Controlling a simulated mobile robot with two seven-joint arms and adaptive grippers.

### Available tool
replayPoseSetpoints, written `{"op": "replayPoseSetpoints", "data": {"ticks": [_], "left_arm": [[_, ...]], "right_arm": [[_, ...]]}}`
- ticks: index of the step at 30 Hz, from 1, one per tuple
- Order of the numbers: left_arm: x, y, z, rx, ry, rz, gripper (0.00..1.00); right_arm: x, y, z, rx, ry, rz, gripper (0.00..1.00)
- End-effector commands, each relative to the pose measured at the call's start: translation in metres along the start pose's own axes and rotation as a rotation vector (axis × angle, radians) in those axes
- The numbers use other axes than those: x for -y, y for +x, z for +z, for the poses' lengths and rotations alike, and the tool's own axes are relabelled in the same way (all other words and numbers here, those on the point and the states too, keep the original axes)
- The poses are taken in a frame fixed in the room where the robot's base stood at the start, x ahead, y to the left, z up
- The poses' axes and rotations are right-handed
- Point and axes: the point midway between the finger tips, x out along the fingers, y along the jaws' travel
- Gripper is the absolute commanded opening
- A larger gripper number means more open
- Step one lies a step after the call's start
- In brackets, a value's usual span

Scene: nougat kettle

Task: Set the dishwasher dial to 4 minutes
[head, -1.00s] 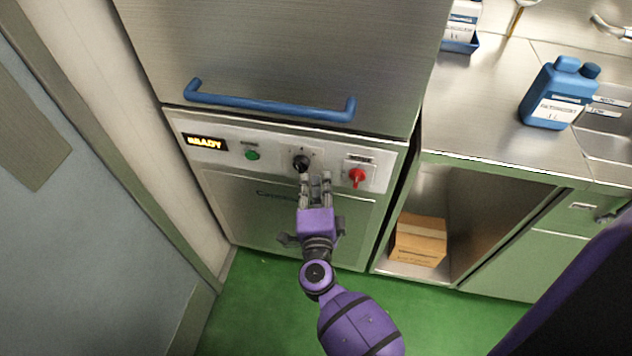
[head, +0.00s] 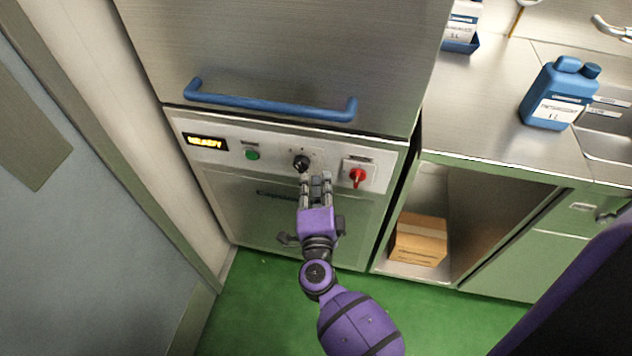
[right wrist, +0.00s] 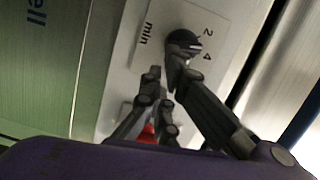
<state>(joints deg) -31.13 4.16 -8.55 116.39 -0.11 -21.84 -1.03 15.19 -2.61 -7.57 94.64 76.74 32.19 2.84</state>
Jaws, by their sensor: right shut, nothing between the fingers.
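The dishwasher's black dial (head: 301,163) sits on the pale control panel (head: 225,152), with the red switch (head: 357,177) to its right. In the right wrist view the dial (right wrist: 181,40) shows a white mark on the side of the printed 2 and 4, seemingly nearer the 4; "min" is printed beside it. My right gripper (head: 316,180) is shut and empty, just below the dial. In the right wrist view one finger overlaps the dial's edge; I cannot tell whether it touches. My left gripper is not in view.
A green button (head: 252,154) and a lit display (head: 206,142) are on the panel's left. A blue handle (head: 270,104) crosses above. A blue bottle (head: 558,95) stands on the right counter, and a cardboard box (head: 419,241) lies on the shelf below.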

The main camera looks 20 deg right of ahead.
Motion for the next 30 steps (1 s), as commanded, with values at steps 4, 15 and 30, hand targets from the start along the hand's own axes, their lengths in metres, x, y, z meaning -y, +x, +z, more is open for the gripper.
{"op": "replayPoseSetpoints", "data": {"ticks": [4, 15, 30], "left_arm": [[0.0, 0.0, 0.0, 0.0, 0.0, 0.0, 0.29], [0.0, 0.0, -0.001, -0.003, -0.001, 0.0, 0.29], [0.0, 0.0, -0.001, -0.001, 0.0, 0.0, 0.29]], "right_arm": [[-0.001, 0.0, -0.001, -0.001, -0.001, 0.001, 0.0], [-0.002, -0.012, -0.001, 0.0, -0.002, 0.003, 0.0], [-0.001, -0.107, -0.001, 0.0, -0.001, 0.002, 0.0]]}}
